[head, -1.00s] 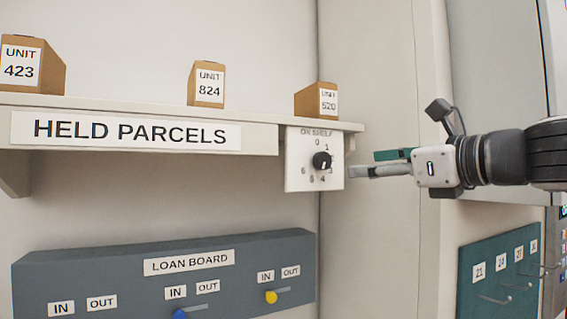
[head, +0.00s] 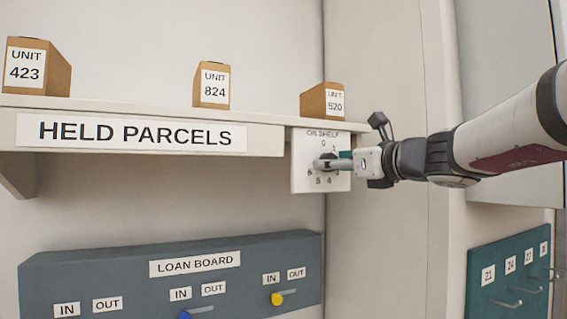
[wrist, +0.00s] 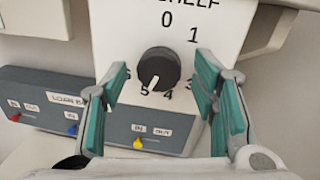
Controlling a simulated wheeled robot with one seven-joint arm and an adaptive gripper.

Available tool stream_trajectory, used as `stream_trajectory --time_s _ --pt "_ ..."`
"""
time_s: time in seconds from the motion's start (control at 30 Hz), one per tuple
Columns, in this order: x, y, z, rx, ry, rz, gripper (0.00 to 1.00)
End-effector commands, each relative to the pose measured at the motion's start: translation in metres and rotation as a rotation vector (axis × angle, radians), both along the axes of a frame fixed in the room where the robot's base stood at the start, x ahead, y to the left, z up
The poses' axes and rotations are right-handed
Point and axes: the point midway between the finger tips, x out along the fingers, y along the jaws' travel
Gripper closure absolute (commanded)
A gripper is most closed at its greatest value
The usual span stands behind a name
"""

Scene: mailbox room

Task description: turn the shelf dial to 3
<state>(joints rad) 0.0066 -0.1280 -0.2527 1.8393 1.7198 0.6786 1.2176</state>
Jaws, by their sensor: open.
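The shelf dial is a black round knob (wrist: 158,66) on a white panel (head: 300,147) under the right end of the shelf. In the wrist view its white pointer line runs down and slightly left, toward the gap between 5 and 4. The 0, 1, 4 and 5 show; the 3 is partly covered by the right finger, and the 2 is hidden. My gripper (wrist: 161,72) is open, with one green-padded finger on each side of the knob and gaps between. In the head view my gripper (head: 328,163) covers most of the knob.
The shelf (head: 265,140) carries several boxes, with the unit 520 box (head: 318,101) above the dial. A grey loan board (head: 120,275) with coloured sliders is below. A teal hook board (head: 495,285) is at lower right.

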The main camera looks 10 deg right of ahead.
Motion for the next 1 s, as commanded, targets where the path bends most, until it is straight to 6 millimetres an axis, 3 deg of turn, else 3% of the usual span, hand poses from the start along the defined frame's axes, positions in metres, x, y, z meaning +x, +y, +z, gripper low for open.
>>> stream_trajectory --time_s 0.37,0.6,1.0 --pt "0.0060 0.0029 0.0003 -0.001 -0.001 0.000 0.46" --pt "0.0059 0.0030 0.0001 0.000 0.000 0.001 0.94" --pt "0.0065 0.0032 -0.0007 -0.052 -0.017 0.001 0.94"
